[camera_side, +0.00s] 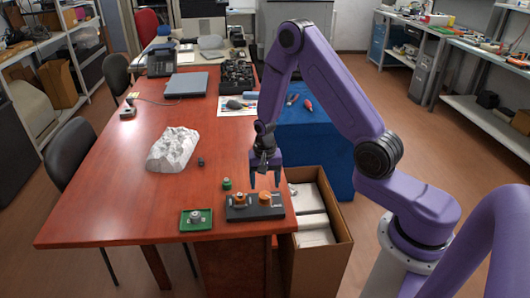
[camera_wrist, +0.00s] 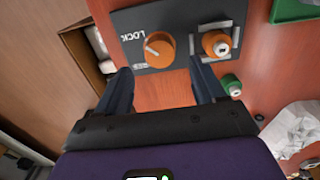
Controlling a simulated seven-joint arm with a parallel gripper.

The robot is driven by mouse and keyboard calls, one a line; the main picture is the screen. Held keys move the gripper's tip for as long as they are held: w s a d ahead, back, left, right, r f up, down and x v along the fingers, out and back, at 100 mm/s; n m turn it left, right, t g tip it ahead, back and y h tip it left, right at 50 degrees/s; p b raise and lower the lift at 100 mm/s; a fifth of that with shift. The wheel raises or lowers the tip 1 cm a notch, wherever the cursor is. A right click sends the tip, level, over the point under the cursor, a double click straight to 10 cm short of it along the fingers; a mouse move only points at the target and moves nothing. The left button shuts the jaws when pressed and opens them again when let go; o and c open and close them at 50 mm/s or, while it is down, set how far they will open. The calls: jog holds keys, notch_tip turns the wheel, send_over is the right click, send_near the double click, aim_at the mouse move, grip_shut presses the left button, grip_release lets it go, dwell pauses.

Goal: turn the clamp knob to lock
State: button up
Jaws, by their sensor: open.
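The clamp knob (camera_wrist: 159,49) is orange and round with a white pointer line, set on a dark plate (camera_wrist: 184,18). The word LOCK, upside down in the wrist view, is printed on the plate beside it; another label is partly hidden by the knob. The pointer slants and does not point straight at LOCK. In the side view the knob (camera_side: 265,198) is at the plate's right. An orange cartridge-like part (camera_wrist: 217,44) with a pale top sits in a metal holder beside it. My gripper (camera_side: 265,183) is open and empty above the knob, fingers apart and not touching it.
A small green part (camera_side: 227,184) stands behind the plate, and a green tray (camera_side: 196,219) lies left. A white lumpy object (camera_side: 173,149) and small dark piece (camera_side: 201,161) are farther back. An open cardboard box (camera_side: 320,260) stands at the table's right edge.

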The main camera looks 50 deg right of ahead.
aim_at(264, 196)
notch_tip(264, 196, up, 12)
dwell(0.5)
jog(key=s+a+r+n, duration=0.6)
jog(key=s+a+n, duration=0.5)
jog(key=s+r+n, duration=0.1)
jog(key=s+n, duration=0.4)
jog(key=s, duration=0.3)
jog(key=s+r+n, duration=0.2)
jog(key=s+n, duration=0.3)
jog(key=s, duration=0.4)
jog(key=shift+s+r+n, duration=0.25)
jog(key=shift+r+n, duration=0.05)
jog(key=shift+n, duration=0.1)
